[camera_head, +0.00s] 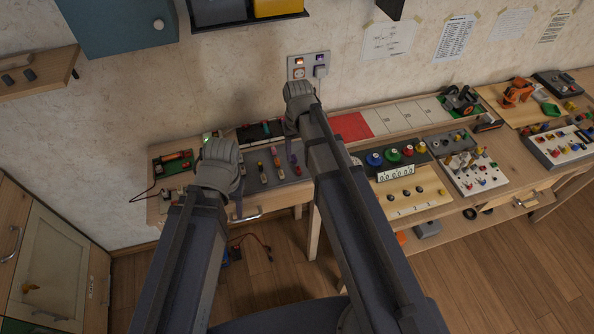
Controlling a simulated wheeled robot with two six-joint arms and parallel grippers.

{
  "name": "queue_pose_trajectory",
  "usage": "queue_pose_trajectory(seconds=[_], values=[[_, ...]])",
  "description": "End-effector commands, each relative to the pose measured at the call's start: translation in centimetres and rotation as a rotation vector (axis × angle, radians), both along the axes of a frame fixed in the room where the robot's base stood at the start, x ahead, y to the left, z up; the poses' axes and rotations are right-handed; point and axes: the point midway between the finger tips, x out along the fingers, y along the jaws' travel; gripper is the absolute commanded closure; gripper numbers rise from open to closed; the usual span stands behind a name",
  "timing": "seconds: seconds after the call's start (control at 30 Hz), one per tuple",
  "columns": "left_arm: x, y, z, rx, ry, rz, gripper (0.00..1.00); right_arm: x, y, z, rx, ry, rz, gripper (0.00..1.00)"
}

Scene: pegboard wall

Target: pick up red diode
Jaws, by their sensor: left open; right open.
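Several small coloured parts stand on a grey board (254,187) on the workbench, between and beside my two grippers. One of them is an orange-red part (275,156). They are too small to tell which is the red diode. My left gripper (238,206) points down at the left front edge of this board, open, with no object visible in it. My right gripper (290,152) hangs over the right part of the board, open; its wrist and arm hide some of what lies behind. Whether its fingers touch any part cannot be told.
A green circuit board (170,166) lies left of the grey board. A black case (248,134) with red and teal items is behind it. Right of my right arm are a panel with coloured knobs (407,151), a wooden panel (428,193) and a white board (466,188).

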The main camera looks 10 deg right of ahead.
Motion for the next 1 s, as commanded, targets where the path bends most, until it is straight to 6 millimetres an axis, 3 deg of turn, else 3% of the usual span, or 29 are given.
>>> queue_pose_trajectory(seconds=[0.13,0.47,0.8,1.0], values=[[0.0,0.0,-1.9,0.000,0.000,0.000,0.50,0.0,0.0,-1.9,0.000,0.000,0.000,0.45],[0.0,0.0,-2.6,0.000,0.000,0.000,0.50,0.0,0.0,-2.6,0.000,0.000,0.000,0.45],[0.0,0.0,-6.6,0.000,0.000,0.000,0.50,-0.2,-0.2,-6.6,0.000,0.000,0.000,0.45],[0.0,0.0,-7.4,0.000,0.000,0.000,0.50,-0.2,-0.2,-7.4,0.000,0.000,0.000,0.45]])
